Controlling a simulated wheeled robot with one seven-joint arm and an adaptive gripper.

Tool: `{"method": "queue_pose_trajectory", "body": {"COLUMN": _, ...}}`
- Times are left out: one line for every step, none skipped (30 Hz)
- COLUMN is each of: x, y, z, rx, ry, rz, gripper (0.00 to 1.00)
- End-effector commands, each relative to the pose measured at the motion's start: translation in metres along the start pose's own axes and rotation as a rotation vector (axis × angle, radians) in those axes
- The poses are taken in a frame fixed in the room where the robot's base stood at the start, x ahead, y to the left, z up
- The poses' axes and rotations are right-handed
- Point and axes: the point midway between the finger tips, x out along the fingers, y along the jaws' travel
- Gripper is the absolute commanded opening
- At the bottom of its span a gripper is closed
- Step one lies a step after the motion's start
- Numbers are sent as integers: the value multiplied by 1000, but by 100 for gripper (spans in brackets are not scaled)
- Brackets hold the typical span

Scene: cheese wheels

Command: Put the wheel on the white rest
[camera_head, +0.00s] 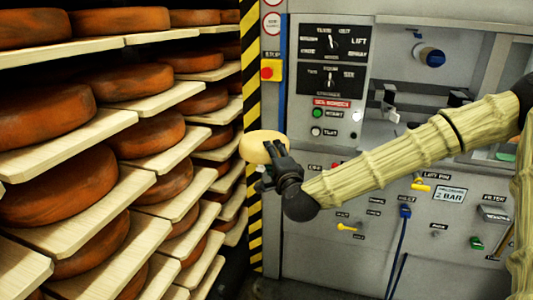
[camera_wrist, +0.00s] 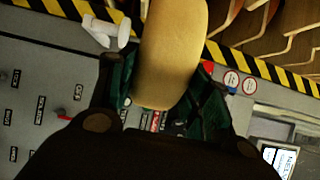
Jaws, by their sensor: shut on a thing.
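A pale yellow cheese wheel (camera_head: 257,147) is held up in front of the striped post in the head view. My gripper (camera_head: 274,164) is shut on its right side. In the wrist view the wheel (camera_wrist: 170,50) stands between the two dark green fingers of my gripper (camera_wrist: 165,92), with its far end cut off by the top edge. A white piece with a rounded end (camera_wrist: 106,32) shows left of the wheel in the wrist view, apart from it in the picture; it may be the white rest. I cannot clearly make out the rest in the head view.
Shelves of large orange-brown wheels (camera_head: 60,188) on pale boards (camera_head: 90,210) fill the left. A yellow-black striped post (camera_head: 251,80) stands beside them. A grey machine panel (camera_head: 345,185) with switches, knobs and a blue hose (camera_head: 398,250) stands behind my arm.

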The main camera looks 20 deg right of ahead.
Motion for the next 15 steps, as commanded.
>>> {"method": "queue_pose_trajectory", "body": {"x": 8, "y": -3, "z": -1, "rx": 0, "ry": 2, "rz": -6, "gripper": 0}}
{"method": "queue_pose_trajectory", "body": {"x": 12, "y": -3, "z": -2, "rx": -1, "ry": 3, "rz": -6, "gripper": 0}}
{"method": "queue_pose_trajectory", "body": {"x": 19, "y": -2, "z": -3, "rx": -1, "ry": 2, "rz": -5, "gripper": 0}}
{"method": "queue_pose_trajectory", "body": {"x": 24, "y": -2, "z": -4, "rx": -1, "ry": 2, "rz": -5, "gripper": 0}}
{"method": "queue_pose_trajectory", "body": {"x": 29, "y": -1, "z": -5, "rx": -1, "ry": 2, "rz": -5, "gripper": 0}}
{"method": "queue_pose_trajectory", "body": {"x": 36, "y": -1, "z": -6, "rx": 0, "ry": 3, "rz": -6, "gripper": 0}}
{"method": "queue_pose_trajectory", "body": {"x": 41, "y": -1, "z": -6, "rx": 0, "ry": 2, "rz": -6, "gripper": 0}}
{"method": "queue_pose_trajectory", "body": {"x": 46, "y": 0, "z": -7, "rx": 0, "ry": 2, "rz": -5, "gripper": 0}}
{"method": "queue_pose_trajectory", "body": {"x": 53, "y": 1, "z": -8, "rx": -1, "ry": 2, "rz": -5, "gripper": 0}}
{"method": "queue_pose_trajectory", "body": {"x": 58, "y": 1, "z": -9, "rx": -1, "ry": 2, "rz": -5, "gripper": 0}}
{"method": "queue_pose_trajectory", "body": {"x": 63, "y": 2, "z": -10, "rx": -1, "ry": 2, "rz": -5, "gripper": 0}}
{"method": "queue_pose_trajectory", "body": {"x": 70, "y": 2, "z": -11, "rx": -1, "ry": 1, "rz": -6, "gripper": 0}}
{"method": "queue_pose_trajectory", "body": {"x": 75, "y": 2, "z": -12, "rx": -1, "ry": 2, "rz": -6, "gripper": 0}}
{"method": "queue_pose_trajectory", "body": {"x": 80, "y": 3, "z": -12, "rx": -1, "ry": 2, "rz": -6, "gripper": 0}}
{"method": "queue_pose_trajectory", "body": {"x": 86, "y": 4, "z": -13, "rx": 0, "ry": 1, "rz": -6, "gripper": 0}}
